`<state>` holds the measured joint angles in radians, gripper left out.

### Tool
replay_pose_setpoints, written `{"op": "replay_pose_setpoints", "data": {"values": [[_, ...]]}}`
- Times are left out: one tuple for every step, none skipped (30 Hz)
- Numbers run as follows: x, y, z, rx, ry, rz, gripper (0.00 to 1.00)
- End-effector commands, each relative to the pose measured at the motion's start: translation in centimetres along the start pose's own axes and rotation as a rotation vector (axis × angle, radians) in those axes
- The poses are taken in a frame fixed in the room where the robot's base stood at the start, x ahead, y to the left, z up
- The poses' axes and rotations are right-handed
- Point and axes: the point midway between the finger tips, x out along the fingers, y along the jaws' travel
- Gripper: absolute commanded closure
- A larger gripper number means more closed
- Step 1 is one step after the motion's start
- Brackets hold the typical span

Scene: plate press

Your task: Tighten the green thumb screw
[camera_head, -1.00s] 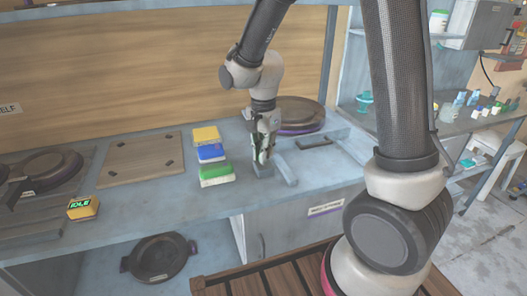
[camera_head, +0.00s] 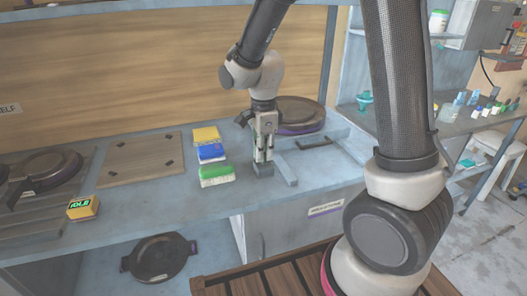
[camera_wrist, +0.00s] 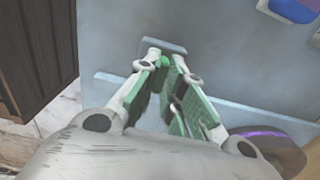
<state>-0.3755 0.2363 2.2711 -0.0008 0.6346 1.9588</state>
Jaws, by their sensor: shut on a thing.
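The green thumb screw (camera_wrist: 164,61) shows in the wrist view as a small green piece between my fingertips, partly hidden by them. It sits at a small grey block (camera_wrist: 172,44), which also stands on the bench in the head view (camera_head: 264,171). My gripper (camera_head: 264,159) points down over this block, with its tips close to the block's top. In the wrist view my gripper (camera_wrist: 168,66) has green inner pads and its tips are closed in on the screw from both sides. In the head view the screw is hidden by the fingers.
Yellow, blue and green sponge-like blocks (camera_head: 216,175) lie left of the grey block. A grey bar (camera_head: 286,170) lies close on its right. A round dark plate (camera_head: 299,112) stands behind. Bare bench (camera_head: 150,205) lies to the front left.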

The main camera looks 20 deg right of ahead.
Motion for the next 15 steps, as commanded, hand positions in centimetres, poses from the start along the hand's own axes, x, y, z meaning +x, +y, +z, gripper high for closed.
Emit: {"op": "replay_pose_setpoints", "data": {"values": [[-0.07, -0.11, 0.02, 0.004, -0.001, -0.003, 1.0], [-0.07, -0.11, 0.02, 0.004, -0.001, -0.003, 1.0], [-0.07, -0.11, 0.02, 0.005, -0.001, -0.003, 1.0], [-0.07, -0.11, 0.02, 0.005, -0.001, -0.003, 1.0], [-0.07, -0.11, 0.02, 0.005, -0.001, -0.003, 1.0], [-0.07, -0.11, 0.02, 0.005, -0.001, -0.003, 1.0], [-0.07, -0.11, 0.02, 0.005, -0.001, -0.003, 1.0], [-0.07, -0.11, 0.02, 0.005, -0.001, -0.003, 1.0], [-0.07, -0.11, 0.02, 0.005, -0.002, -0.003, 1.0], [-0.07, -0.11, 0.02, 0.005, -0.002, -0.003, 1.0], [-0.07, -0.11, 0.02, 0.005, -0.002, -0.003, 0.88], [-0.07, -0.11, 0.02, 0.005, -0.002, -0.003, 0.81], [-0.07, -0.11, 0.02, 0.005, -0.002, -0.003, 0.75], [-0.06, -0.09, 0.02, 0.005, -0.002, -0.003, 0.7], [-0.05, -0.08, 0.02, 0.005, -0.001, -0.002, 0.69]]}}
